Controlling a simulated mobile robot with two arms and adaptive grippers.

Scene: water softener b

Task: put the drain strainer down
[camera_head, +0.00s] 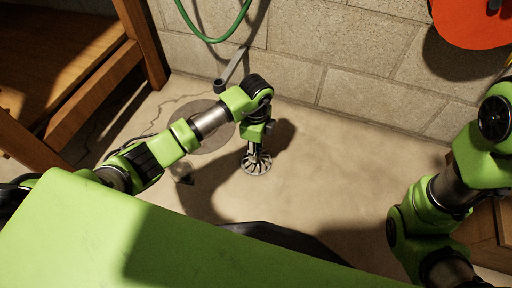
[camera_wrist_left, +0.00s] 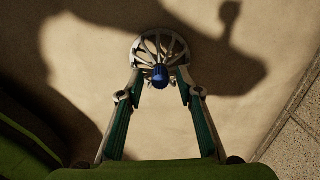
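The drain strainer (camera_head: 256,165) is a round, pale metal disc with spokes. It appears to lie flat on the floor directly below my left gripper (camera_head: 255,150). In the left wrist view the strainer (camera_wrist_left: 155,42) shows at the top middle, with a blue knob (camera_wrist_left: 160,77) at its near side. The fingertips of my left gripper (camera_wrist_left: 160,82) stand on both sides of the knob, with a small gap visible on each side. My right arm is at the right of the head view, its gripper out of the picture.
A dark round patch (camera_head: 213,136) lies on the floor behind my left arm. A small object (camera_head: 184,176) stands beside that arm. A wooden frame (camera_head: 95,85) is at the left, a block wall (camera_head: 330,50) with a green hose (camera_head: 212,40) behind. Floor right of the strainer is clear.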

